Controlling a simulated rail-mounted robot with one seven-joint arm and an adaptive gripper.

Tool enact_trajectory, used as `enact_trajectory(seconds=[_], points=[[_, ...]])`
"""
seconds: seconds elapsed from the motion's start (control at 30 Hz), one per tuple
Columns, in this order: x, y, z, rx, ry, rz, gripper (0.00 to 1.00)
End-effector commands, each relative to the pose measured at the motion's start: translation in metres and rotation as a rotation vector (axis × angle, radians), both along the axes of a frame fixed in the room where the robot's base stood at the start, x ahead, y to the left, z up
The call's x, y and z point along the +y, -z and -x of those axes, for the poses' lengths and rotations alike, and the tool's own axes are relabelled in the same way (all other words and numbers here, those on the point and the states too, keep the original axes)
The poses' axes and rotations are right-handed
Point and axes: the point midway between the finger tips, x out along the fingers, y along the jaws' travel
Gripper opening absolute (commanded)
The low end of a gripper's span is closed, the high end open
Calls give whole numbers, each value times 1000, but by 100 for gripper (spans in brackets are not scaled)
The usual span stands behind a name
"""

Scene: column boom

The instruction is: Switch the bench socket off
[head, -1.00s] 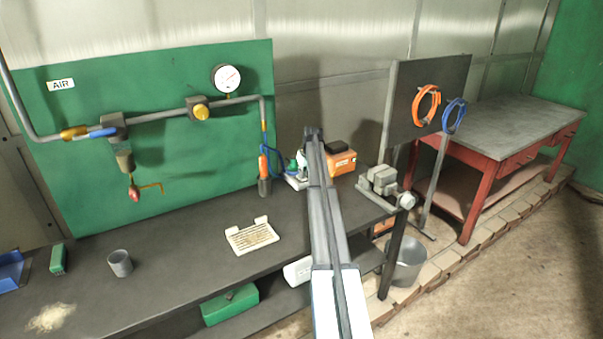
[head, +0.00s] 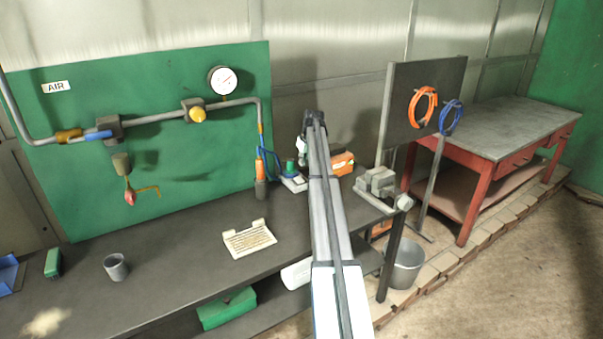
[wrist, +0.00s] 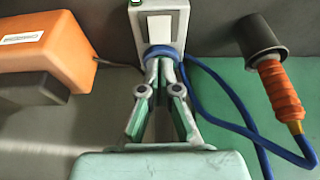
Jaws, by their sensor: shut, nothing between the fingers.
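The bench socket is a light grey box with a pale front plate (wrist: 163,27), at the top middle of the wrist view. A blue ring or plug with a blue cable sits at its near end. My gripper (wrist: 161,65) is shut and empty, its fingertips at the blue part just below the pale plate; whether they touch is unclear. In the head view the socket (head: 295,184) stands at the back of the dark bench, partly behind my arm. My gripper's fingertips are hard to make out there. The switch position cannot be told.
An orange box (wrist: 45,45) with a dark block stands left of the socket in the wrist view. An orange-handled tool (wrist: 281,90) in a dark cup stands right. A vise (head: 378,186) and a cream rack (head: 249,240) are on the bench (head: 180,260).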

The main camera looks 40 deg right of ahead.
Motion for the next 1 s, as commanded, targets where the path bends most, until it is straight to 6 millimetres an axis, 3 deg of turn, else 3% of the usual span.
enact_trajectory(seconds=[0.2, 0.4, 1.0], points=[[1, -33, 12, -2, 0, 1, 0], [2, -48, 17, 0, 0, 0, 0], [0, -48, 12, -1, 0, 0, 0]])
